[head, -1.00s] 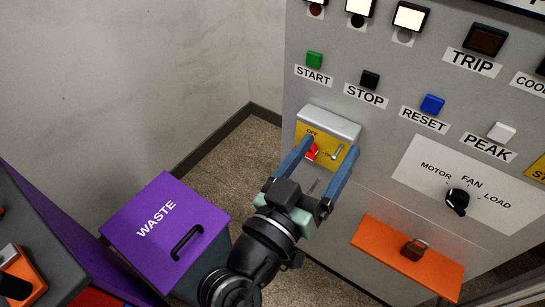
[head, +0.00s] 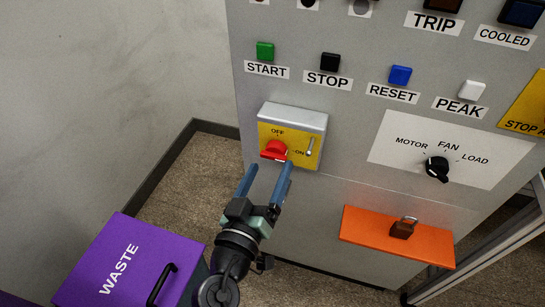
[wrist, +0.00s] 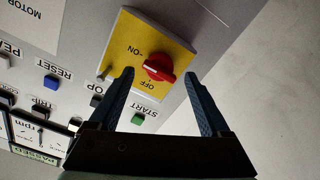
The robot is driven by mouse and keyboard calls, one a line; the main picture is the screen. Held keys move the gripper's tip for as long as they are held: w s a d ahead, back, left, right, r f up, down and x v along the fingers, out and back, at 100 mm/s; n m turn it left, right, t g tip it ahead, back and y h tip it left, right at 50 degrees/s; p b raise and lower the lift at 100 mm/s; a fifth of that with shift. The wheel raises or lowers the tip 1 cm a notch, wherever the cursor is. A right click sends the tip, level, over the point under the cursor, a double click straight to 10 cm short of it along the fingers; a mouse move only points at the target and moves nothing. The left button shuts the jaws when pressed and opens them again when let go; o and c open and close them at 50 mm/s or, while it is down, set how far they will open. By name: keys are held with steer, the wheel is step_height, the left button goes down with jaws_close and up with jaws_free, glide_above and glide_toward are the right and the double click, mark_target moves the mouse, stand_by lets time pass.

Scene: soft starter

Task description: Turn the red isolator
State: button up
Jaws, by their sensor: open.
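My gripper (head: 268,170) is open, with two blue fingers pointing at the panel just below the knob in the head view. In the wrist view my gripper (wrist: 163,78) is empty and its fingers do not appear to touch the knob. The exact gap is hard to tell.
Above the isolator are the green START (head: 265,51), black STOP (head: 330,62) and blue RESET (head: 400,75) buttons. A purple WASTE bin (head: 125,260) stands at lower left.

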mark_target(275, 153)
steer(key=x, duration=0.3)
steer(key=shift+w+d, duration=0.1)
steer(key=shift+w, duration=0.05)
steer(key=c, duration=1.3)
